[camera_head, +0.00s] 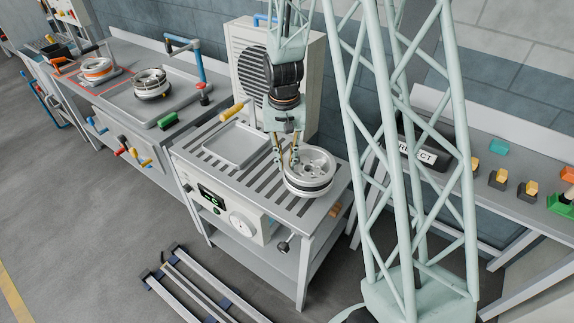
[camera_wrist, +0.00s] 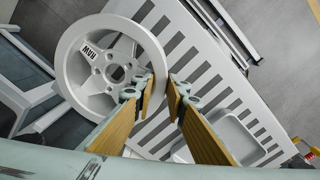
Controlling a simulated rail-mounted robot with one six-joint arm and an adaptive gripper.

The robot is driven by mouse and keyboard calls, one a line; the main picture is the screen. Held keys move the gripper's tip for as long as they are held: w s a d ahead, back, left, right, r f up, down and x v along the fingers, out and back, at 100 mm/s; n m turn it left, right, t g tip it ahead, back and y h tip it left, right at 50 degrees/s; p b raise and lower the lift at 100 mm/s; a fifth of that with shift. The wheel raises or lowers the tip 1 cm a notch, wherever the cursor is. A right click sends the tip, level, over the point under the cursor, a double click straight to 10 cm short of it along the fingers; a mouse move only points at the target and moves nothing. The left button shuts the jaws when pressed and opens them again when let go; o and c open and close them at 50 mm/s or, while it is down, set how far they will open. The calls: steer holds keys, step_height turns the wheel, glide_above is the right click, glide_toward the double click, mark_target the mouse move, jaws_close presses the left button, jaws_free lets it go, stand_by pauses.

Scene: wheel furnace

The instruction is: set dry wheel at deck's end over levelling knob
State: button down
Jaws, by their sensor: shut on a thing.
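A grey-white spoked wheel (camera_head: 311,160) lies flat at the right end of the slotted deck (camera_head: 218,174). I cannot tell whether it touches the deck or hangs just above it. My gripper (camera_head: 286,160) is shut on the wheel's left rim. In the wrist view the wheel (camera_wrist: 73,72) shows its spokes, centre hole and dark lettering, with my gripper's (camera_wrist: 160,88) two yellow-lined fingers either side of its rim. A dark levelling knob (camera_head: 283,246) sticks out below the deck's front edge, near the wheel's end.
A shallow tray (camera_head: 236,146) sits on the deck left of the wheel, beside a yellow handle (camera_head: 231,112). A louvred unit (camera_head: 252,60) stands behind. Two other wheels, an orange-marked one (camera_head: 97,67) and a grey one (camera_head: 151,83), lie on the left bench. A lattice column stands right.

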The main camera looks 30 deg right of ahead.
steer(key=shift+w+d, duration=0.25)
steer(key=shift+w, duration=0.15)
steer(key=shift+w+d+f, duration=0.15)
steer(key=shift+w+d, duration=0.1)
steer(key=shift+w, duration=0.1)
steer(key=shift+f, duration=1.65)
steer(key=c, duration=2.6)
jaws_free()
steer(key=shift+o, duration=0.2)
